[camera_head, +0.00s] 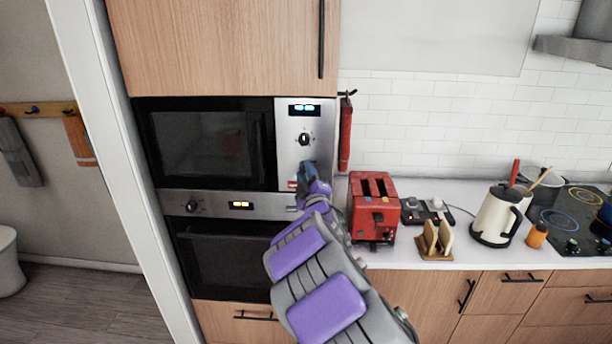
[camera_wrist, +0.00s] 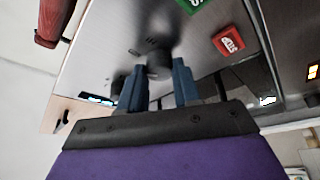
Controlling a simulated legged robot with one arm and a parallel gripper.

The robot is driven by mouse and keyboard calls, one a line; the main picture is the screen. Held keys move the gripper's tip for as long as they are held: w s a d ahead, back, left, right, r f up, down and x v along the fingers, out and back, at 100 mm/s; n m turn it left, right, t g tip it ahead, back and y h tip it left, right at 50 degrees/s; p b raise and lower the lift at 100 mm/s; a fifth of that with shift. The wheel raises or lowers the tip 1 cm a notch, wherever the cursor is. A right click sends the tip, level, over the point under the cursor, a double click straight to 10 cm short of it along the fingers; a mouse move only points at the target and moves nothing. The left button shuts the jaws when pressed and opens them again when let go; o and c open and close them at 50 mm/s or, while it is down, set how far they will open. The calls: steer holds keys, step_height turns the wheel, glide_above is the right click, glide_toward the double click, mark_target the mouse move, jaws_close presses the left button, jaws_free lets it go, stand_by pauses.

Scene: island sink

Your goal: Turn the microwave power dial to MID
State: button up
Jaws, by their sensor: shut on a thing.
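The built-in microwave (camera_head: 208,143) has a dark glass door and a steel control panel (camera_head: 287,125) on its right. The upper dial (camera_head: 304,139) on that panel is black and stands clear of my gripper. My gripper (camera_head: 306,168) is at the panel below it. In the wrist view, the blue fingers of my gripper (camera_wrist: 157,88) are on both sides of a dark round lower dial (camera_wrist: 158,64) and shut on it. This dial is hidden behind my gripper in the head view. The dial markings are too small to read.
A red stop button (camera_wrist: 230,40) and a green button (camera_wrist: 191,3) are close to the fingers. An oven (camera_head: 225,255) is below. A red toaster (camera_head: 373,208) stands on the counter right of my arm, and a red object (camera_head: 346,135) hangs beside the panel.

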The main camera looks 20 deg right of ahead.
steer(key=shift+a+n, duration=0.1)
steer(key=shift+n, duration=0.2)
steer(key=o, duration=1)
steer(key=shift+o, duration=0.2)
